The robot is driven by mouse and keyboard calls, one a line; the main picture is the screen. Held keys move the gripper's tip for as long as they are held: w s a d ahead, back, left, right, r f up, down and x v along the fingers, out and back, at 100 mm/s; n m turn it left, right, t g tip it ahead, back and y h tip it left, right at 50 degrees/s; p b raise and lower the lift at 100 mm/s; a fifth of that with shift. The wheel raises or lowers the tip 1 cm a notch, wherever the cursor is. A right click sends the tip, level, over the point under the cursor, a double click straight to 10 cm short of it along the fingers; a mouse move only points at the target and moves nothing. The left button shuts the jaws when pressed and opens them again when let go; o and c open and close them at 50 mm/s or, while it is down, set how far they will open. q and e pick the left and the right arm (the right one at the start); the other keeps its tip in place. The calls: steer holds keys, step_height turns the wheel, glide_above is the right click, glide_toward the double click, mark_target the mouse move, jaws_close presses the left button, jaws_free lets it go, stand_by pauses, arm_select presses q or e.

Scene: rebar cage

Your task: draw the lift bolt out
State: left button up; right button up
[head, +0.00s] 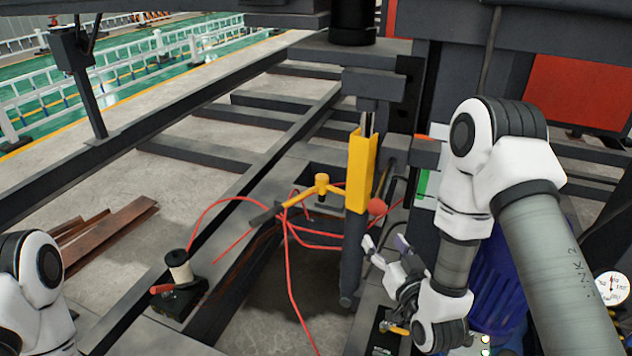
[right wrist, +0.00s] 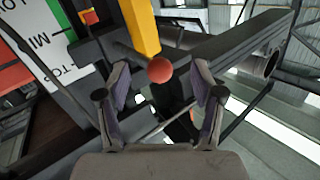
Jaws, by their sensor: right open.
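A red ball knob (head: 377,207), which looks like the end of the lift bolt, sticks out at the right side of the yellow upright channel (head: 360,170). In the right wrist view the red knob (right wrist: 160,70) shows ahead, roughly midway between the fingers, below the end of the yellow channel (right wrist: 141,28). The rest of the bolt is hidden. My right gripper (head: 385,246) is open and empty, a little below the knob and apart from it. My left gripper is out of view; only part of my left arm shows at the lower left.
A yellow-headed hammer-like part (head: 321,184) and loose red cables (head: 288,255) lie left of the channel. A dark cylinder (head: 351,260) hangs below it. A spool (head: 180,270) stands on the frame. A white label board (right wrist: 45,40) is at upper left in the wrist view.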

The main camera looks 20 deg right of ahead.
mark_target(381, 212)
steer(key=shift+t, duration=0.3)
steer(key=r, duration=0.1)
steer(key=w+r, duration=0.1)
steer(key=r, duration=0.1)
steer(key=d+r, duration=0.1)
steer(key=shift+w+r+p, duration=0.15)
steer(key=shift+w+p, duration=0.2)
steer(key=w, duration=0.2)
steer(key=w+p, duration=0.1)
steer(key=w, duration=0.3)
steer(key=shift+w+d+f+p, duration=0.15)
steer(key=shift+w+f+p, duration=0.1)
steer(key=shift+w+p, duration=0.1)
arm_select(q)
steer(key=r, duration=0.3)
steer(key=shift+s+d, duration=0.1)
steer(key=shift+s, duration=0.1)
arm_select(e)
steer(key=shift+s+d, duration=0.1)
steer(key=shift+s, duration=0.05)
jaws_close()
